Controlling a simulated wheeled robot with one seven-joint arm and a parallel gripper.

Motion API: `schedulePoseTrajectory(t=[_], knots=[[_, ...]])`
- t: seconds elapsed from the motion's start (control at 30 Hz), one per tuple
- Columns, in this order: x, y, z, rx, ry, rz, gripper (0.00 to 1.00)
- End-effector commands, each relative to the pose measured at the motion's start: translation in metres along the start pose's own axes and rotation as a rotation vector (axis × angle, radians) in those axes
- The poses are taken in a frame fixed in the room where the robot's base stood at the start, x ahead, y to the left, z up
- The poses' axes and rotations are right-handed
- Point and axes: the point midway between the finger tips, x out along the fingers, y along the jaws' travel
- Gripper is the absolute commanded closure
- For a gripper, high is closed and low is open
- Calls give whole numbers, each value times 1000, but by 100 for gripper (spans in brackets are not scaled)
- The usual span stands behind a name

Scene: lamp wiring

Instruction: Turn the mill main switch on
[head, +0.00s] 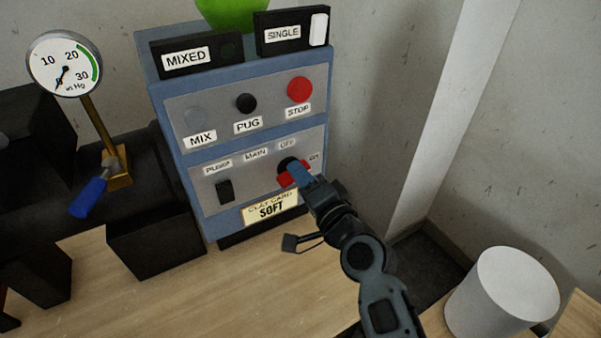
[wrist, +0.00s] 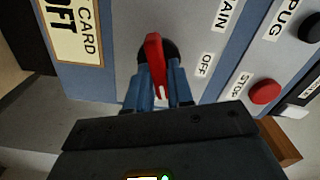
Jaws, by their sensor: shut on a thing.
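The main switch is a red handle (head: 284,181) on a round black base, low on the right of the blue-grey control panel. OFF is printed above it and ON at its upper right. My gripper (head: 297,174) reaches in from the lower right, its blue fingers shut on the handle. In the wrist view the red handle (wrist: 153,55) stands between the two fingers (wrist: 160,85). A white mark shows on its near end, pointing away from the panel's middle, not at OFF. The ON label is hidden in the wrist view.
Above are a red STOP button (head: 300,89), a black PUG button (head: 246,103) and a grey MIX button (head: 195,118). A black rocker (head: 225,190) is at left, a SOFT card (head: 270,208) below. A gauge (head: 64,64) and blue-handled valve (head: 90,197) stand left.

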Motion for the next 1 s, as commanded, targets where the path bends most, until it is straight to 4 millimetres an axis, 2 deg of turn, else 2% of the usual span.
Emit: schedulePoseTrajectory(t=[0.43,1.0], knots=[[0,3,-1,289,3,2,100],[0,4,-1,361,3,1,100]])
